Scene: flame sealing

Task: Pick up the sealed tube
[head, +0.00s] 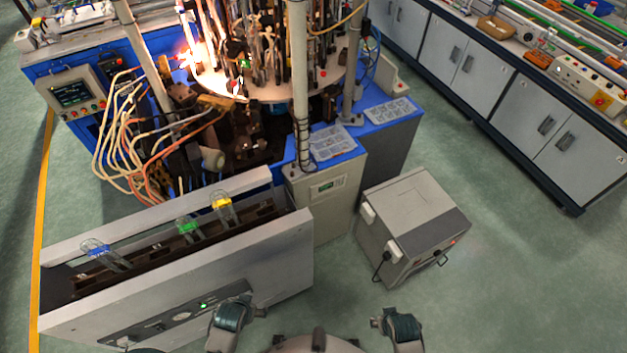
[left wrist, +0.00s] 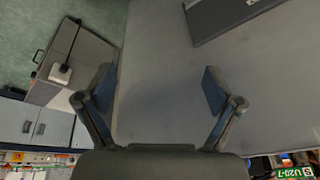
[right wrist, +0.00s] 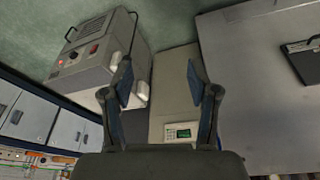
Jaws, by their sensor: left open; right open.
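Three clear tubes lie in the long trough (head: 180,290) in the head view: one with a blue band (head: 95,248), one with a green band (head: 187,226) and one with a yellow band (head: 222,203). I cannot tell from their ends which is sealed. My left gripper (left wrist: 156,82) is open and empty in its wrist view, facing a plain grey panel. My right gripper (right wrist: 158,76) is open and empty in its wrist view, facing a grey cabinet with a small green display. No tube shows in either wrist view. The head view shows my arms at its bottom edge but no clear fingertips.
A machine (head: 265,88) with a round table and bright flames stands behind the trough, with hoses at its left. A grey box (head: 413,225) stands on the floor right of the trough. A bench (head: 500,75) runs along the upper right. The green floor at right is clear.

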